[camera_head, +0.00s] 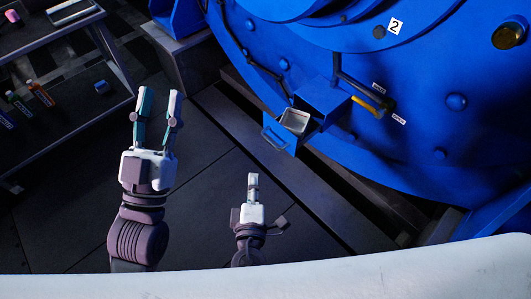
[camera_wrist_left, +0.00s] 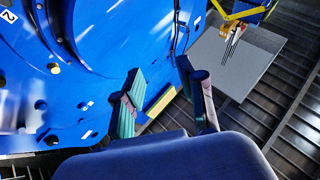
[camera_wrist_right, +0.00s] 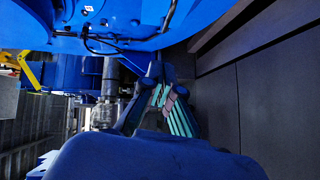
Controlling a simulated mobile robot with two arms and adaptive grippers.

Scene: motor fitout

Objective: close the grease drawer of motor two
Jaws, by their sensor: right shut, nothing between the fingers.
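Motor two is the large blue body (camera_head: 440,110) with a white "2" label (camera_head: 394,26). Its grease drawer (camera_head: 278,137) is pulled out of the blue housing (camera_head: 322,98), and its light metal tray (camera_head: 294,121) shows from above. The drawer has a handle on its front. My left gripper (camera_head: 160,95) is open and empty, left of the drawer and apart from it. My right gripper (camera_head: 253,180) is shut and empty, in front of the drawer's handle and nearer to me, with a gap between. In the right wrist view I cannot clearly make out the drawer.
A lever with a yellow grip (camera_head: 370,107) sits right of the drawer housing. A shelf (camera_head: 50,40) with bottles (camera_head: 40,93) stands at the left. A dark ledge (camera_head: 270,150) runs along the motor's base. The floor between shelf and motor is clear.

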